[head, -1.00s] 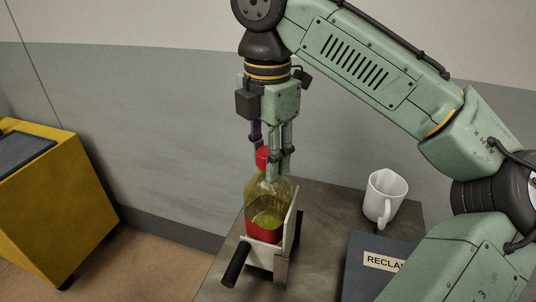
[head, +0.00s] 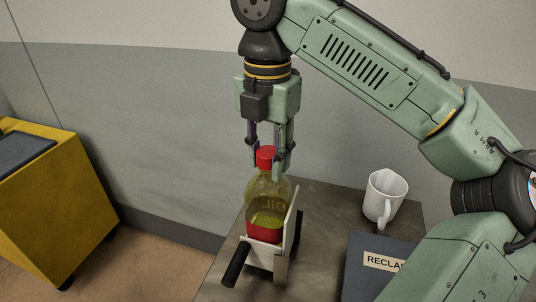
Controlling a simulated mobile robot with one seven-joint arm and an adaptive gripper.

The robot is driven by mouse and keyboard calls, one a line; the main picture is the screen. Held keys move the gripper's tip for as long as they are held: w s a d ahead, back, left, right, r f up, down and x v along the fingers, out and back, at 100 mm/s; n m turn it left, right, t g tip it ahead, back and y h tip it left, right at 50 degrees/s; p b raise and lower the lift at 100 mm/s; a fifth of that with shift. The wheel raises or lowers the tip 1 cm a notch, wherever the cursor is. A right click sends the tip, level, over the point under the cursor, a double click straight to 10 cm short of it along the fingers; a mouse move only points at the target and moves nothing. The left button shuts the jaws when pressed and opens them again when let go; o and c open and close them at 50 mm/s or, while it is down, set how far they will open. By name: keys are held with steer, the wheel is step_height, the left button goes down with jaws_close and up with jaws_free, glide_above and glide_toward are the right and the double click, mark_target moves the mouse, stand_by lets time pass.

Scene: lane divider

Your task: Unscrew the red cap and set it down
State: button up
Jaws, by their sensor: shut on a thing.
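The red cap (head: 265,158) sits at the top of a clear bottle (head: 270,190) with yellowish liquid and a red band low down. The bottle stands upright in a metal holder (head: 292,222) with a black handle. My gripper (head: 266,163) points straight down from above, with its fingers on either side of the cap and shut on it. The cap appears still at the bottle's neck; whether its threads are engaged cannot be told. The far side of the cap is hidden.
A white mug (head: 384,197) stands on the table (head: 228,270) to the right. A yellow cabinet (head: 55,215) stands apart at the left.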

steer(key=shift+n, duration=0.9)
steer(key=o, duration=0.9)
steer(key=shift+m, duration=0.9)
steer(key=shift+m, duration=0.9)
